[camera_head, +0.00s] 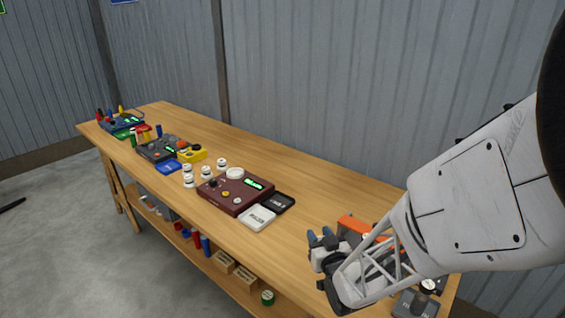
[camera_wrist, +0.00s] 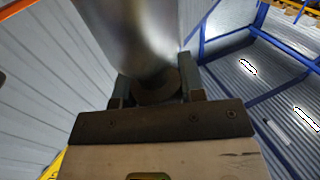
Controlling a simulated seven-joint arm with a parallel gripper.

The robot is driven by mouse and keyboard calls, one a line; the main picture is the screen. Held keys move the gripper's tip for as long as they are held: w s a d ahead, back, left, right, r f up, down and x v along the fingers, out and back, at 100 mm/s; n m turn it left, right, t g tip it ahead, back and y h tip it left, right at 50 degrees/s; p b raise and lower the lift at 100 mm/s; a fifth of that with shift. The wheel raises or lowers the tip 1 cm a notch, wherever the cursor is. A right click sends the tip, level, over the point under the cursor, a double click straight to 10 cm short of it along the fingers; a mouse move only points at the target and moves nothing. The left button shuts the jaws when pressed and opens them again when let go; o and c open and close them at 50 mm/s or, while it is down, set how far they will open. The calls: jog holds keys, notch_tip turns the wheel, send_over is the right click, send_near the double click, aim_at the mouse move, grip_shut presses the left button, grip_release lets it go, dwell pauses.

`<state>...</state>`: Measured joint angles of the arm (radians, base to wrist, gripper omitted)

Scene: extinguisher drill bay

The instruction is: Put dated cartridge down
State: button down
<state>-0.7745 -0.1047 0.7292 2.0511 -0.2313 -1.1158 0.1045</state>
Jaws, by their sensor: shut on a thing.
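In the wrist view, a smooth grey metallic cylinder (camera_wrist: 125,30), which I take to be the cartridge, rises between the two fingers of my gripper (camera_wrist: 156,88). The gripper is shut on it. No date is readable on it. In the head view my gripper (camera_head: 328,256) is over the near right part of the bench, beside an orange unit (camera_head: 352,224) partly hidden by my arm. I cannot clearly make out the cartridge there. A maroon device (camera_head: 236,204) with a green display stands left of the gripper, with a white tray (camera_head: 258,218) and a black tray (camera_head: 281,203) beside it.
Several white cartridges (camera_head: 188,181) stand left of the maroon device on the wooden bench (camera_head: 310,200). A yellow box (camera_head: 192,156), blue tray (camera_head: 168,167) and grey device (camera_head: 152,149) are farther left. A grey block (camera_head: 417,304) is at the near right. Bare bench lies behind the maroon device.

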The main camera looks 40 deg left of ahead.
jog(key=w+x, duration=0.1)
jog(key=x, duration=0.7)
jog(key=w+d+f+x, duration=0.1)
jog(key=x, duration=0.6)
jog(key=shift+w+f, duration=0.25)
jog(key=shift+w, duration=0.15)
jog(key=shift+f, duration=1.75)
jog(key=shift+f, duration=0.15)
jog(key=shift+f, duration=0.2)
